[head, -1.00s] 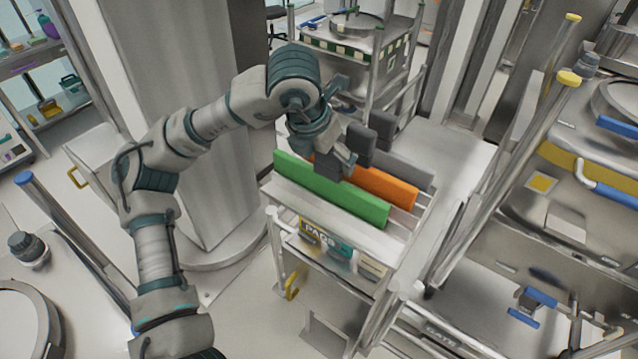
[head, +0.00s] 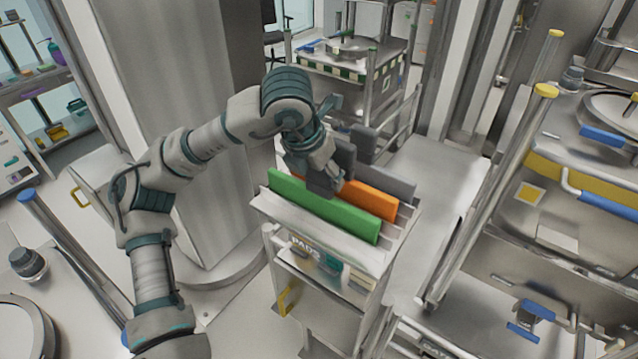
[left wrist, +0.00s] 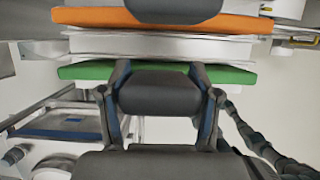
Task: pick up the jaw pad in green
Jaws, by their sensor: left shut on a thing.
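The green jaw pad (head: 322,209) is a long flat board standing on edge at the front of a white slotted rack. A dark grey block-shaped grip (head: 320,185) stands on its top edge. My left gripper (head: 326,170) is over it, its two fingers shut on that block from both sides. In the left wrist view the dark block (left wrist: 160,92) sits between the fingers, with the green pad (left wrist: 232,76) just behind it. I cannot tell whether the pad is clear of its slot. My right gripper is not in view.
Behind the green pad stand an orange pad (head: 376,200) and a grey pad (head: 397,184), close beside it. The rack (head: 300,222) sits on a small cart. A large column stands at left and a metal cart (head: 575,200) with upright poles at right.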

